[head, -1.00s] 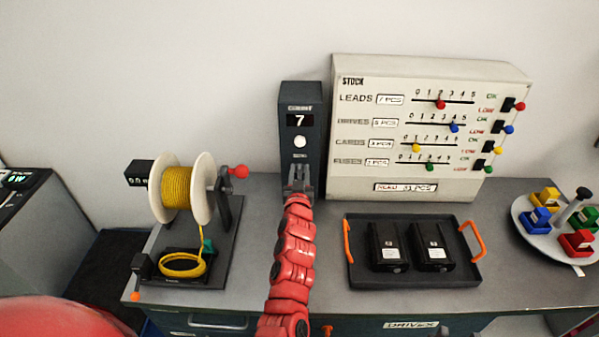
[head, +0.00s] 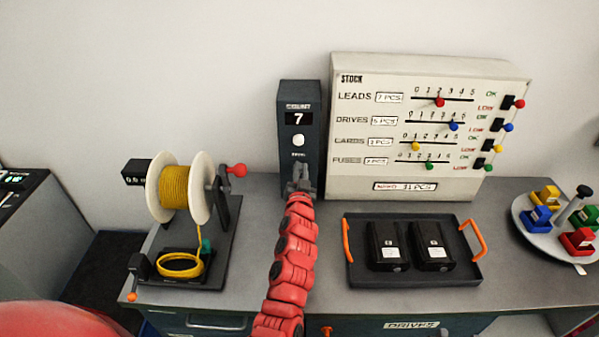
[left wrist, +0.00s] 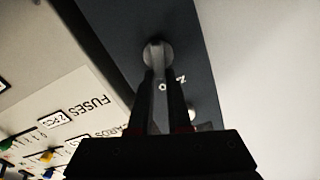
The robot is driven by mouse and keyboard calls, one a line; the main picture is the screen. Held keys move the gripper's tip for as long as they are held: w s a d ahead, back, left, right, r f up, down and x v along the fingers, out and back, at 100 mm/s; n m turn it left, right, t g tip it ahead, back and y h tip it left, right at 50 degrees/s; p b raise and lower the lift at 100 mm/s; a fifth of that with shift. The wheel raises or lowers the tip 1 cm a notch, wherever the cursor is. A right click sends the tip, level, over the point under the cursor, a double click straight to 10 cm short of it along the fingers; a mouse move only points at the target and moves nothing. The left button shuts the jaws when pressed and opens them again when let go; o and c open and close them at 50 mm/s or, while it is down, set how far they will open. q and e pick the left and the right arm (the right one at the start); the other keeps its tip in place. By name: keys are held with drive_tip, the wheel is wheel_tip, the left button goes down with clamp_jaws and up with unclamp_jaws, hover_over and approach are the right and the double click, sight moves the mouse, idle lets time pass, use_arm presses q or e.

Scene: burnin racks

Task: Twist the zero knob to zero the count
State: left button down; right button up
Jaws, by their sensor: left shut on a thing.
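The dark counter box (head: 287,152) stands upright on the bench against the wall, its display (head: 299,119) reading 7. A white round button (head: 299,141) sits below the display. My left gripper (head: 301,178) reaches the lower front of the box. In the left wrist view the zero knob (left wrist: 153,50) is a round grey knob on the dark panel, beside a partly covered label. The fingers of my left gripper (left wrist: 158,75) are closed together on the knob's grip. In the head view the gripper hides the knob. My right gripper is not in view.
The stock board (head: 345,180) with sliders stands close to the right of the counter. A black tray (head: 404,281) with two drives lies in front of it. A yellow cable reel (head: 175,188) stands at left. A round plate (head: 526,225) with coloured blocks is at right.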

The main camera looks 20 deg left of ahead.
use_arm(q)
drive_tip(key=m, duration=0.2)
drive_tip(key=f+m+b, duration=0.1)
drive_tip(key=m, duration=0.4)
drive_tip(key=shift+d+f+b, duration=0.35)
drive_tip(key=shift+b, duration=0.05)
drive_tip(key=shift+m, duration=0.4)
drive_tip(key=c, duration=0.9)
unclamp_jaws()
drive_tip(key=shift+a, duration=0.15)
drive_tip(key=shift+o, duration=0.2)
drive_tip(key=shift+w+r, duration=0.1)
drive_tip(key=shift+r, duration=0.05)
drive_tip(key=shift+d, duration=0.2)
